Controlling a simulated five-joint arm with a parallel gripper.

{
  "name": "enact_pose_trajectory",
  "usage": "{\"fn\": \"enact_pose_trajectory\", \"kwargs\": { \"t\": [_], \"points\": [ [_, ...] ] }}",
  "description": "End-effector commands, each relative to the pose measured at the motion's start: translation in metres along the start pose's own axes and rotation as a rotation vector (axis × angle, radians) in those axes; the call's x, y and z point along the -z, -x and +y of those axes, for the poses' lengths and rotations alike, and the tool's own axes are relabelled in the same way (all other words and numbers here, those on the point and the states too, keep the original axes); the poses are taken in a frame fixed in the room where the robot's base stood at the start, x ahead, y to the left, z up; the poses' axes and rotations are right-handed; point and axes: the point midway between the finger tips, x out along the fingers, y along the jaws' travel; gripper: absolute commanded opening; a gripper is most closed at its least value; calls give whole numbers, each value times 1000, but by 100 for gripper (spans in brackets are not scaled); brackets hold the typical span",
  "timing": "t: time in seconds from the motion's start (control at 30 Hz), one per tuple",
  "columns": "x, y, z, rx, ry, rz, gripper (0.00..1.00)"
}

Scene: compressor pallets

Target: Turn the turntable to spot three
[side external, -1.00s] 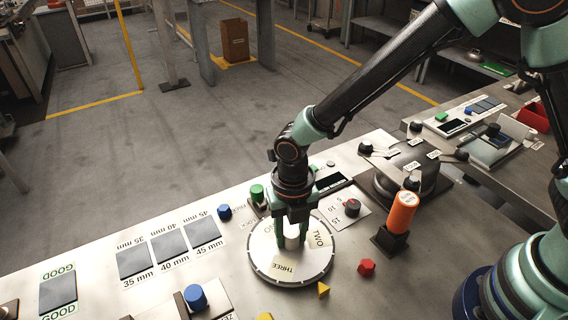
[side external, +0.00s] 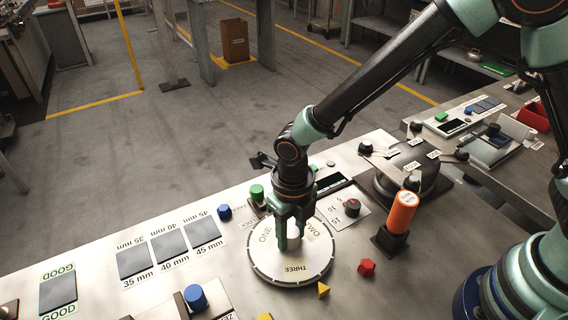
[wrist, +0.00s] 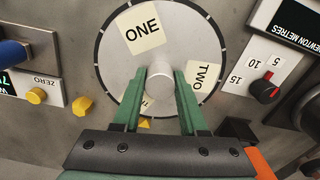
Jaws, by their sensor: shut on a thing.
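The round white turntable (side external: 264,260) lies flat on the bench; it also shows in the wrist view (wrist: 110,62). It carries cream labels ONE (wrist: 143,27), TWO (wrist: 205,80) and THREE (side external: 295,269). In the side view THREE is at the near edge, ONE at the upper left and TWO at the upper right. In the wrist view THREE is mostly hidden behind my gripper. My gripper (side external: 292,242) points down at the turntable's centre, its green fingers shut on the grey centre knob (wrist: 160,80), one on each side.
A dial with a red mark (side external: 352,208) sits right of the turntable. A red block (side external: 367,267), a yellow wedge (side external: 323,289) and an orange cylinder (side external: 402,212) in a black holder stand nearby. Blue (side external: 224,211) and green knobs (side external: 257,192) are behind left.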

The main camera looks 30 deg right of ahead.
Motion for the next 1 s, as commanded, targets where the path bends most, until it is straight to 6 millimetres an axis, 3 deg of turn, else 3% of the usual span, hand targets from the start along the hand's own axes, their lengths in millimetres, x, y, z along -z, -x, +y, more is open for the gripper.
{"fn": "enact_pose_trajectory", "kwargs": {
  "t": [0.4,1.0],
  "points": [
    [0,1,0,1,226,2,0],
    [0,1,0,1,269,2,0]
  ]
}}
